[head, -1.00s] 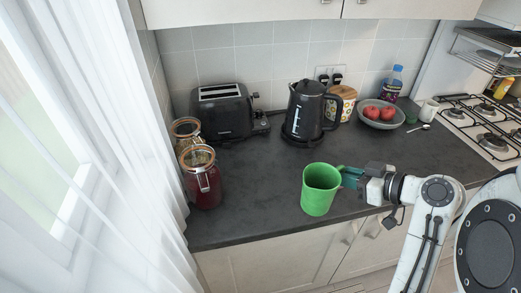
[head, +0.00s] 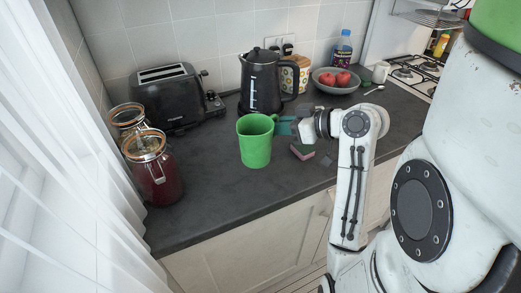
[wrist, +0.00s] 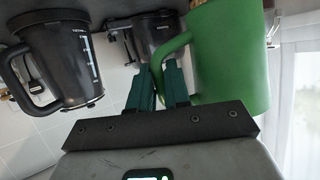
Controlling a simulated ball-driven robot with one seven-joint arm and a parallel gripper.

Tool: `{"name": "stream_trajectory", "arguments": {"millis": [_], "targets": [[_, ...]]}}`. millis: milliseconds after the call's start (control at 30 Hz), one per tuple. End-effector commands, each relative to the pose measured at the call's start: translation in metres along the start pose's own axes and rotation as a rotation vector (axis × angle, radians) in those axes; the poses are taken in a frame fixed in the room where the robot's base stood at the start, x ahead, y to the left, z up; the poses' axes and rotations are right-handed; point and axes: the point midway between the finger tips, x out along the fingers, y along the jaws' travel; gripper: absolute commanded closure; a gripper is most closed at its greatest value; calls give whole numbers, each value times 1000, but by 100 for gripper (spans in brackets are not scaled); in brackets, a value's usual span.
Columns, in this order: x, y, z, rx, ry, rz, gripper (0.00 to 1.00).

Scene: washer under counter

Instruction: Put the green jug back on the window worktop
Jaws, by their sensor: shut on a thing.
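The green jug (head: 256,142) is upright over the dark worktop (head: 205,205), in front of the black kettle (head: 263,82). I cannot tell whether its base touches the surface. My gripper (head: 282,126) comes from the right and is shut on the jug's handle. In the wrist view, which is upside down, the teal fingers (wrist: 162,78) close on the handle of the green jug (wrist: 230,55). The jug's lower part is cut off at the top edge there.
Two clip-top jars, the nearer one red (head: 156,175), stand left of the jug by the curtain. A black toaster (head: 170,95) stands behind. A fruit bowl (head: 337,85) is at the back right.

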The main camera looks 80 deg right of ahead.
Motion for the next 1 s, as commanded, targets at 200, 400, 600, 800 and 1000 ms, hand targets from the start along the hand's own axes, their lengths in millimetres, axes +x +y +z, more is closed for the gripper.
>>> {"name": "stream_trajectory", "arguments": {"millis": [200,400,600,800,1000], "targets": [[38,15,8,6,-1,-2,100],[69,26,26,3,-1,0,100],[82,32,33,1,1,0,100],[93,35,51,6,-1,2,100],[99,36,65,1,1,2,100]]}}
